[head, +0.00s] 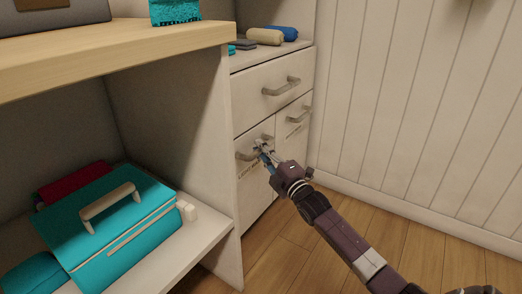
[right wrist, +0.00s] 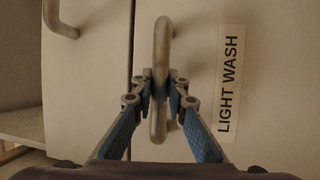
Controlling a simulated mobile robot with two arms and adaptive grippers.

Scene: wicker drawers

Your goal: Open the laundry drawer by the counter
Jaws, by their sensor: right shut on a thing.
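The white cabinet by the counter has a wide top drawer (head: 265,80) and two fronts below it, each with a grey bar handle. My right gripper (head: 261,147) reaches in from the lower right to the lower left front (head: 253,195). In the right wrist view, my right gripper (right wrist: 160,88) is shut on the grey bar handle (right wrist: 162,40), with its fingers on both sides of the bar. A "LIGHT WASH" label (right wrist: 230,85) is beside that handle. The lower left front looks flush with the cabinet. My left gripper is not in view.
The wooden counter (head: 130,50) and its side panel (head: 185,130) stand close on the left. A turquoise case (head: 110,220) lies on the shelf below. Rolled towels (head: 265,36) lie on the cabinet. The wood floor (head: 340,235) before the cabinet is clear.

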